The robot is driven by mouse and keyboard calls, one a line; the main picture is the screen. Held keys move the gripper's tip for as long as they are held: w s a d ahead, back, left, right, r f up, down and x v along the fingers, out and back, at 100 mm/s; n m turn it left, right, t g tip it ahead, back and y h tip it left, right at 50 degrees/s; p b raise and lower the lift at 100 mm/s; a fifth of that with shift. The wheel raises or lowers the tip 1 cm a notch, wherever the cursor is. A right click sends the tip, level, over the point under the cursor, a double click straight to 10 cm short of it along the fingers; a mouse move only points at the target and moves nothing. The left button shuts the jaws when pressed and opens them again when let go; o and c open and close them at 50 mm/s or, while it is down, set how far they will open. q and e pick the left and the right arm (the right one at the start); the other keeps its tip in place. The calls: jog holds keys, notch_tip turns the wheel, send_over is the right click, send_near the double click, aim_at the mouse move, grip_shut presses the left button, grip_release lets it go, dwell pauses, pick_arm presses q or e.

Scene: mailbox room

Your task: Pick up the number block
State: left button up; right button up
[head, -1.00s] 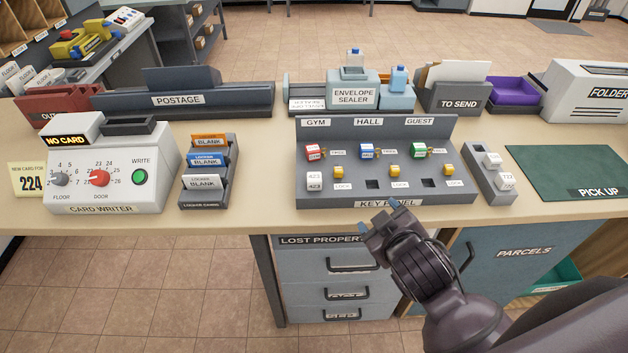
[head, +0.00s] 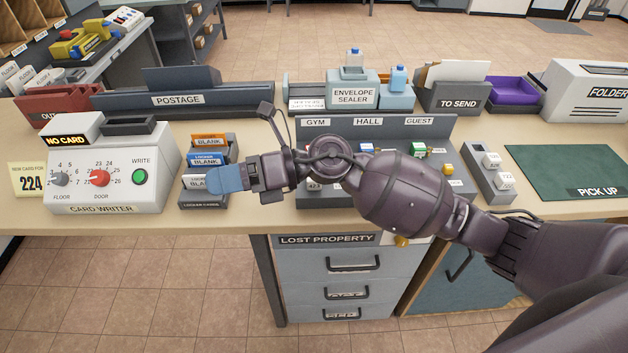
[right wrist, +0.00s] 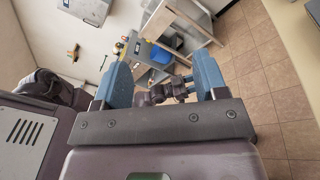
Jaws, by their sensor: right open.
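Small white number blocks sit in the narrow grey tray (head: 472,164) right of the key panel (head: 460,131): one at the back (head: 491,160) and one at the front (head: 505,181). My left gripper is not in the head view.
The card writer (head: 105,170) and card rack (head: 222,150) stand left of the panel. A green pick-up mat (head: 565,170) lies right. A small yellow piece (head: 402,241) shows below my arm near the counter's front; I cannot tell what it is.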

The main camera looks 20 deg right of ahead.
jog(key=w+d+f+n+g+h, duration=0.35)
jog(key=d+f+n+h, duration=0.2)
jog(key=h, duration=0.35)
jog(key=w+d+n+t+h, duration=0.1)
jog(key=w+d+h, duration=0.25)
jog(key=d, duration=0.25)
jog(key=w+d+t+h, duration=0.1)
jog(key=w+d+h, duration=0.2)
jog(key=d+h, duration=0.25)
notch_tip(320, 180, down, 5)
jog(key=shift+w+d+r, duration=0.1)
jog(key=shift+w+r, duration=0.05)
jog(key=shift+w+d+f, duration=0.1)
jog(key=shift+d+f, duration=0.05)
jog(key=shift+f, duration=1.15)
jog(key=shift+w+d+f, duration=0.1)
jog(key=shift+f, duration=1.2)
jog(key=c, duration=1)
